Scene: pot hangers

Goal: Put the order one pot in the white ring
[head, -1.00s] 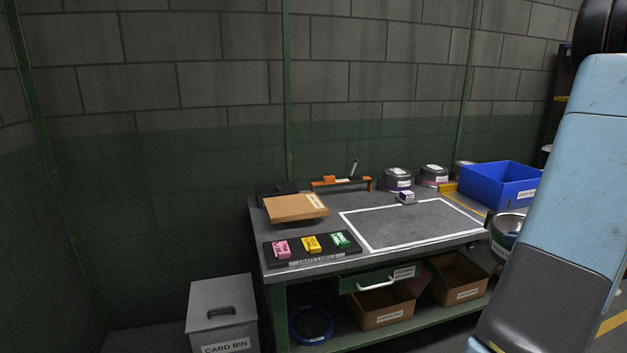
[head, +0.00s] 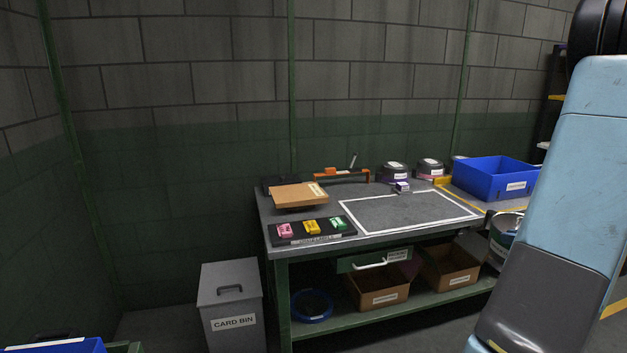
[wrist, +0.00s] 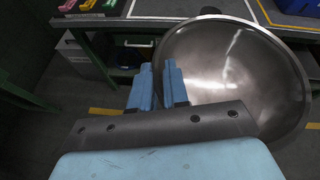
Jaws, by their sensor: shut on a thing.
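A large round metal pot (wrist: 235,65) fills the right half of the wrist view, its shiny inside facing the camera. My gripper (wrist: 160,82) has its two blue fingers at the pot's left rim and is shut on it. The grip point itself is partly hidden by the fingers. In the head view, a part of the pot (head: 501,240) with a white label shows left of my blue arm, which hides the rest and the gripper. The pot is in front of the bench's right end.
A workbench (head: 420,216) with a white outlined rectangle, colored labels, a cardboard piece and a blue bin (head: 495,178) stands ahead. A grey card bin (head: 232,300) is left of it. A blue container (head: 60,346) shows at the lower left. Floor shows between them.

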